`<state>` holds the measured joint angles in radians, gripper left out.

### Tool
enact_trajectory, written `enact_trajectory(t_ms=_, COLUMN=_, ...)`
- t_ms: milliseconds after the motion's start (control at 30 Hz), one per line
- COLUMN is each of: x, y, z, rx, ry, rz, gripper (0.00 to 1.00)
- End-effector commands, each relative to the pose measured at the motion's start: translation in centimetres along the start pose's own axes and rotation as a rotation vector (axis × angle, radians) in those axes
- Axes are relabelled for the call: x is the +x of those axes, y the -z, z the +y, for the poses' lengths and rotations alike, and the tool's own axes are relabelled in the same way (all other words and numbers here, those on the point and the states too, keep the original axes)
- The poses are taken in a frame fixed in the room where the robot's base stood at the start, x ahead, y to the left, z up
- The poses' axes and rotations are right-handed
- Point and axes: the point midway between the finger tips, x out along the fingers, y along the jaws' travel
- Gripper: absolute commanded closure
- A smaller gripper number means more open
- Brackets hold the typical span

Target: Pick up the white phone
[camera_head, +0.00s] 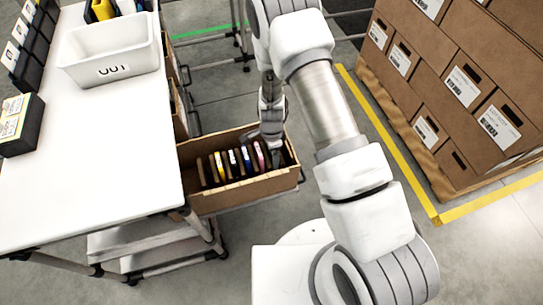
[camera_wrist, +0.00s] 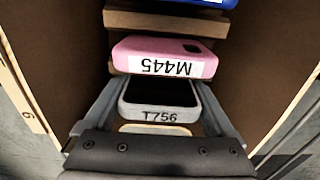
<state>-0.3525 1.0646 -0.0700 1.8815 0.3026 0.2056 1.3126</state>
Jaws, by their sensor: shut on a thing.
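A pale grey-white phone labelled T756 (camera_wrist: 160,115), with a dark face, sits between the two fingers of my gripper (camera_wrist: 157,103) in the wrist view. The fingers are shut on its sides. In the head view my gripper (camera_head: 270,138) reaches down into the right end of an open brown carton (camera_head: 245,194). The carton holds a row of upright phones. The held phone is hidden by my gripper there, and I cannot tell whether it is clear of the carton.
A pink phone labelled M445 (camera_wrist: 165,57) stands just ahead of the held one, with a brown divider (camera_wrist: 165,22) beyond. The carton walls are close on both sides. A white table (camera_head: 90,150) with a white OUT bin (camera_head: 112,68) is left; stacked cartons (camera_head: 455,85) stand right.

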Motion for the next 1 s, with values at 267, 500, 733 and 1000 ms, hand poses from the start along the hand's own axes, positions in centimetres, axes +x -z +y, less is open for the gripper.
enact_trajectory(t_ms=267, x=-1.6, y=0.0, z=-0.1, rx=-0.001, ry=0.003, rz=0.001, gripper=0.59)
enact_trajectory(t_ms=500, x=-5.6, y=0.0, z=-0.1, rx=0.000, ry=0.004, rz=0.000, gripper=0.59)
enact_trajectory(t_ms=733, x=-10.2, y=0.0, z=-0.1, rx=-0.001, ry=0.004, rz=0.000, gripper=0.59)
enact_trajectory(t_ms=1000, x=-15.2, y=0.0, z=-0.1, rx=-0.001, ry=0.003, rz=0.000, gripper=0.59)
